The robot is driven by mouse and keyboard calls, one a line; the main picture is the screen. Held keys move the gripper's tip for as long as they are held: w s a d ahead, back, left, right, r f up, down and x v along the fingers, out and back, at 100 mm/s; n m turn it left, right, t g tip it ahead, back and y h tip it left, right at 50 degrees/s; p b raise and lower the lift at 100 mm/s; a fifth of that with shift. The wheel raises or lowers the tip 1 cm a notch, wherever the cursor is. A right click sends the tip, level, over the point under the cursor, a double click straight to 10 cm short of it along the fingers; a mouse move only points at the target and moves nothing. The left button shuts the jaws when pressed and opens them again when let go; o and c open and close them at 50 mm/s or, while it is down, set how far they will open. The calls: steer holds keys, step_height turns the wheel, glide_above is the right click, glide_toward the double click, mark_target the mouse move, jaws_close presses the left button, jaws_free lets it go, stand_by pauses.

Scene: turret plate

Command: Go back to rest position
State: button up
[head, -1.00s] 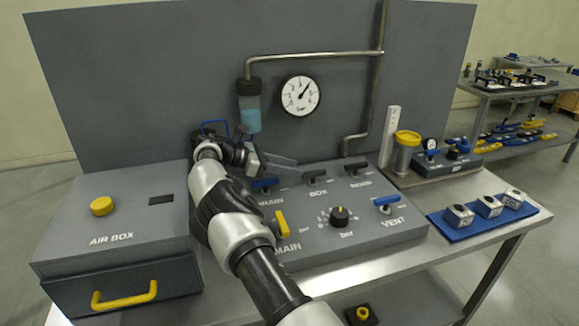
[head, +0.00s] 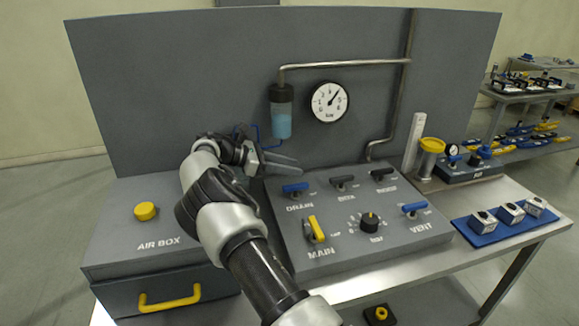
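My gripper (head: 284,163) is at the end of my arm, raised over the back left of the valve panel (head: 345,259), below the blue filter bowl (head: 281,118). Its fingers point right, and I cannot tell whether a gap separates them. No object shows in it. The panel carries a blue DRAIN lever (head: 295,188), two dark levers at the back, a yellow MAIN lever (head: 317,229), a black bar knob (head: 370,221) and a blue VENT lever (head: 414,208). The gripper looks apart from the levers.
The grey air box (head: 120,225) with a yellow button (head: 145,211) and yellow drawer handle (head: 170,300) stands left of my arm. A back wall with a pressure gauge (head: 329,102) and pipe (head: 345,64) rises behind. A blue tray (head: 478,235) holds small blocks at the right.

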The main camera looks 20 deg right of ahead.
stand_by(0.3)
steer(key=s+d+r+m+y+p, duration=0.25)
steer(key=s+r+m+y, duration=0.6)
steer(key=s+r, duration=0.55)
steer(key=s+a+r+m+t+y, duration=0.1)
steer(key=s+a+m+t, duration=0.1)
steer(key=s, duration=0.7)
steer(key=s+a+r+m+t+y, duration=0.2)
steer(key=s+a+m, duration=0.2)
steer(key=s+a, duration=0.3)
steer(key=s+a+r+m+t+y, duration=0.1)
steer(key=s+a+m+t+y, duration=0.1)
steer(key=s, duration=0.9)
steer(key=a+m, duration=0.1)
steer(key=a, duration=0.1)
steer(key=shift+s+a+r+p, duration=0.2)
steer(key=shift+a+p, duration=0.1)
steer(key=shift+p, duration=0.1)
